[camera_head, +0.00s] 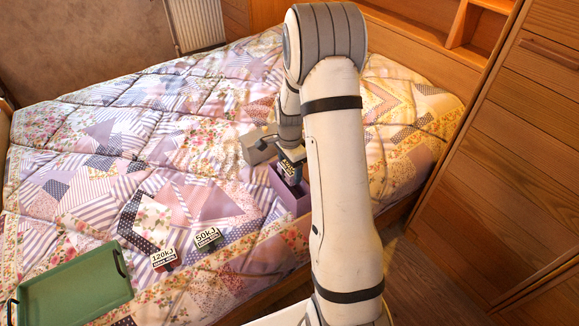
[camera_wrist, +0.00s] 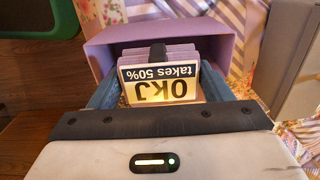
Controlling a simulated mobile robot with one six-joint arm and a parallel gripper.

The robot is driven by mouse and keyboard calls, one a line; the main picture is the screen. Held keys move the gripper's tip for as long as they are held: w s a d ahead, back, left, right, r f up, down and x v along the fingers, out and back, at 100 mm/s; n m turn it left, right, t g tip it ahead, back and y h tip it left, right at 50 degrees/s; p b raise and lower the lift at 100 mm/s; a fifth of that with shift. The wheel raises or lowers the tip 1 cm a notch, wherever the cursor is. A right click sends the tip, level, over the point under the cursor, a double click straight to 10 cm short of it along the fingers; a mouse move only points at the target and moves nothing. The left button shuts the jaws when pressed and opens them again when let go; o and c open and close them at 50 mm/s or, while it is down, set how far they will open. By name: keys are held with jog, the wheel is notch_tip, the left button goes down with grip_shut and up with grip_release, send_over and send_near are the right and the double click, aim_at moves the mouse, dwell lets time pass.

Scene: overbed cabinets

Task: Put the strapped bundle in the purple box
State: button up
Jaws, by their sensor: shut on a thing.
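The strapped bundle (camera_wrist: 160,82) is a stack of pale cards with a dark strap and a label reading "0kJ takes 50%", upside down in the wrist view. My gripper (camera_wrist: 158,92) is shut on it, one finger at each side. The purple box (camera_wrist: 205,32) is open-topped, and its walls rise behind and beside the bundle in the wrist view. In the head view my gripper (camera_head: 291,156) points down with the bundle (camera_head: 288,168) at the mouth of the purple box (camera_head: 298,203). I cannot tell whether the bundle touches the box floor.
A grey box (camera_head: 257,146) stands close to the purple box. Two labelled items, "120kJ" (camera_head: 163,257) and "50kJ" (camera_head: 207,237), lie on the patchwork bed. A green tray (camera_head: 75,287) lies at the front left. Wooden cabinets (camera_head: 520,130) stand at the right.

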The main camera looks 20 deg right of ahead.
jog(key=o, duration=1.1)
notch_tip(320, 180, up, 8)
jog(key=shift+f+p, duration=0.1)
jog(key=shift+p, duration=0.6)
jog(key=s+a+r+n+t+p, duration=0.1)
jog(key=s+a+r+n+p, duration=0.2)
jog(key=s+r, duration=0.5)
jog(key=s+a+r+n+p, duration=0.4)
jog(key=s+r+n+p, duration=0.2)
jog(key=r, duration=0.6)
jog(key=s+a+r+n+t+p, duration=0.1)
jog(key=s+a+r+n+p, duration=0.2)
jog(key=s+r, duration=0.7)
jog(key=shift+s+a+n+t+p, duration=0.15)
jog(key=shift+n+p, duration=0.4)
jog(key=shift+n, duration=0.5)
jog(key=shift+s+a+n+t+p, duration=0.15)
jog(key=shift+n+p, duration=0.35)
jog(key=shift+n, duration=0.55)
